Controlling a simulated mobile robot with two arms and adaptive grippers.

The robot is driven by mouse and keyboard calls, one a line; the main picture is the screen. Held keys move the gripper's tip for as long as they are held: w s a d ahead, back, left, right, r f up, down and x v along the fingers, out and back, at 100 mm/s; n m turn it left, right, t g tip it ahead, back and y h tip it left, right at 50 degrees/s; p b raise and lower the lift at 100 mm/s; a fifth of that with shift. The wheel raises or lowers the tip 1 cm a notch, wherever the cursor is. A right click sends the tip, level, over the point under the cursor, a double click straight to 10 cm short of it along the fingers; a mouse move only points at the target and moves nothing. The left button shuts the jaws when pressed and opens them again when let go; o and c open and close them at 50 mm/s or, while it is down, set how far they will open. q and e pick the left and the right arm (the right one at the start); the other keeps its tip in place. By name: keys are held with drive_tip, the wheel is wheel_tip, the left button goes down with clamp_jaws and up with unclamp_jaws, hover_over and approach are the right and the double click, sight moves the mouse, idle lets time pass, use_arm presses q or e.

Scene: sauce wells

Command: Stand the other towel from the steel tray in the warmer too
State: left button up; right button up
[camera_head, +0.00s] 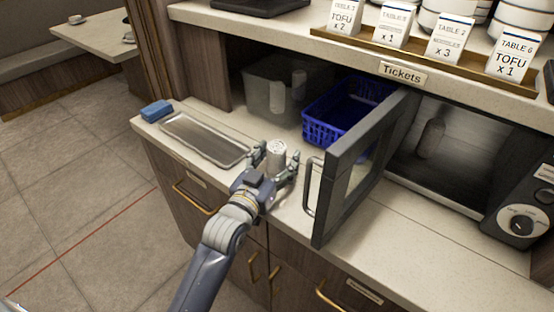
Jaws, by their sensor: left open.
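The steel tray (190,137) lies on the counter at the left and looks empty. A pale, upright cylinder, seemingly a rolled towel (276,154), stands between the fingers of my left gripper (273,166), to the right of the tray. The gripper is open around it; whether a finger touches it I cannot tell. The warmer (470,178) is at the right, with its dark-framed door (345,165) swung open toward the front. Another pale upright roll (432,138) stands dimly inside the warmer. My right gripper is not in view.
A blue basket (322,131) and a clear bin (262,92) with pale items stand in the recess behind. A blue sponge (156,110) lies beyond the tray's left end. The open door stands between my left gripper and the warmer's opening. Ticket cards (395,25) line the shelf above.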

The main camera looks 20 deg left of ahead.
use_arm(q)
drive_tip(key=c, duration=1.3)
drive_tip(key=shift+r, duration=0.1)
